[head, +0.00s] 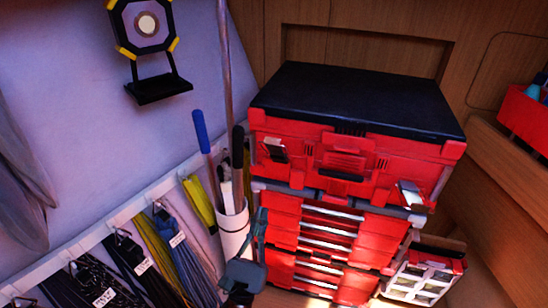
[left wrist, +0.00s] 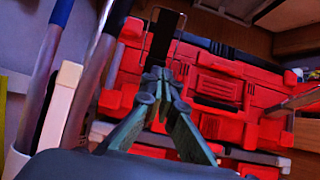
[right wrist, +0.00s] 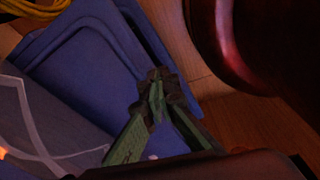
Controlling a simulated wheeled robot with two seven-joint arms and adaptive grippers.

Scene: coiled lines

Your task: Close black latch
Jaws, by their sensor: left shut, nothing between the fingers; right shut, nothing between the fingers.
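The red tool box (head: 340,160) with a black lid has a black latch (head: 275,150) on its front left, tilted out from the box. In the left wrist view this latch (left wrist: 162,38) stands out just beyond my left fingertips; whether they touch cannot be told. My left gripper (head: 262,214) is shut and empty, below the latch at the box's left side; its fingertips (left wrist: 158,76) also show in the left wrist view. A second latch (head: 411,194) sticks out at the front right. My right gripper (right wrist: 157,82) is shut and empty, over a blue surface.
Red drawers (head: 325,232) stand under the box. A white holder (head: 233,232) with several poles stands close to the left gripper. Coiled lines (head: 180,255) hang on the left wall. A blue bin lid (right wrist: 95,60) lies below the right gripper, beside a wooden floor (right wrist: 260,130).

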